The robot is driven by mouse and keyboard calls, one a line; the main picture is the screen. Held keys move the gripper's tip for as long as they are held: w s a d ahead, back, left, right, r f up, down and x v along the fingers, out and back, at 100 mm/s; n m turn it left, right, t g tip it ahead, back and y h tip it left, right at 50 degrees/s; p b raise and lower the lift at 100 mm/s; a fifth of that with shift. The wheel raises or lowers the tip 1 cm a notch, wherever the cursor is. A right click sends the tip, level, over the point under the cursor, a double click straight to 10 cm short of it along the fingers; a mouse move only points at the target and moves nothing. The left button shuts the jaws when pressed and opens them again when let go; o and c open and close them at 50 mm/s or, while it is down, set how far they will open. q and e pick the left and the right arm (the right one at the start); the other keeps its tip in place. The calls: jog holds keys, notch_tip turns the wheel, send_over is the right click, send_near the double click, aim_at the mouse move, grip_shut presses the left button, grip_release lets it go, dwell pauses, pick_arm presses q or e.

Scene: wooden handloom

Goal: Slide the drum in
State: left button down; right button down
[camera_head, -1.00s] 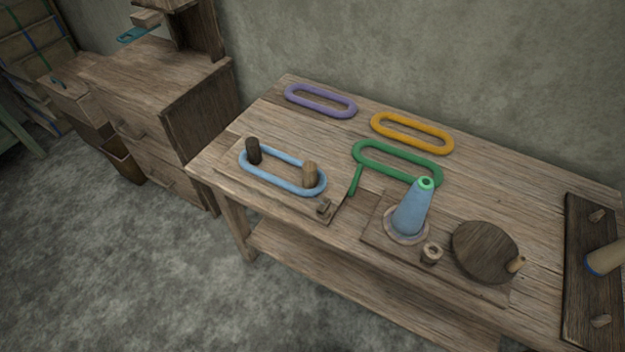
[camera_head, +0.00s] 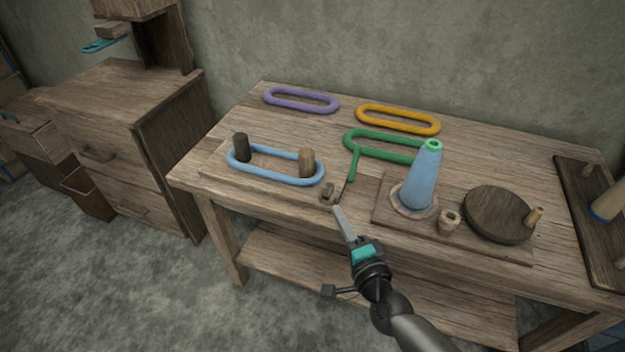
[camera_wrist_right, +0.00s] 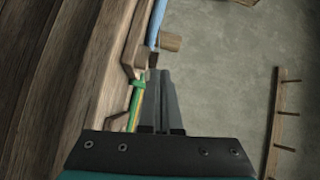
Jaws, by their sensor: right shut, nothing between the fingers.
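On a board (camera_head: 215,181) at the table's left, a light-blue loop band (camera_head: 270,181) runs around a dark upright drum (camera_head: 241,147) and a lighter wooden drum (camera_head: 307,161). A small wooden block (camera_head: 327,192) sits at the board's front right corner, near the lighter drum. My right gripper (camera_head: 340,212) is shut and empty, its tips just in front of and slightly right of that block; I cannot tell whether they touch. In the right wrist view the shut fingers (camera_wrist_right: 160,90) point along the wooden edge beside a green strip (camera_wrist_right: 137,104). My left gripper is out of view.
Purple (camera_head: 300,101), orange (camera_head: 398,119) and green (camera_head: 378,144) loops lie behind. A blue cone (camera_head: 423,180), small peg (camera_head: 449,220) and round disc with a handle (camera_head: 497,214) stand to the right. A drawer cabinet (camera_head: 125,130) stands left.

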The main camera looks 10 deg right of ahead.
aim_at(307, 163)
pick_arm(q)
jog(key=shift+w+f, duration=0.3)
pick_arm(e)
jog(key=shift+w+d+r+m+t+h, duration=0.2)
jog(key=shift+d+r+m+h, duration=0.2)
jog(key=shift+d+m, duration=0.25)
jog(key=shift+w+d+r+m+t+h, duration=0.25)
jog(key=shift+d+r+m, duration=0.2)
jog(key=shift+m, duration=0.4)
